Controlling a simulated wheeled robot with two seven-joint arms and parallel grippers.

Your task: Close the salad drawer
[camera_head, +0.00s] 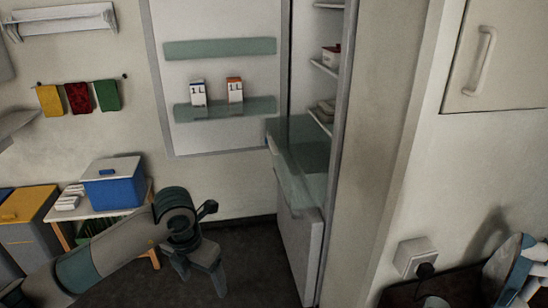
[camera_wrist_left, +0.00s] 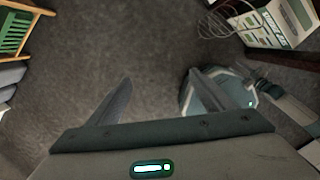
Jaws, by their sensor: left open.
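The salad drawer (camera_head: 300,160) is a clear greenish box at the lower part of the open fridge in the head view. It is pulled out past the fridge's front edge, to the left. My left gripper (camera_head: 203,283) is open and empty, pointing down above the dark floor. It is left of and lower than the drawer, well apart from it. In the left wrist view, the open fingers (camera_wrist_left: 158,80) have only floor between them, and the drawer is not seen there. My right gripper is not in view.
The open fridge door (camera_head: 217,75) carries two cartons (camera_head: 216,92) on a shelf. A white lower front (camera_head: 299,245) stands below the drawer. A small table with a blue box (camera_head: 113,187) is at the left. A wall edge (camera_head: 385,150) stands right of the fridge.

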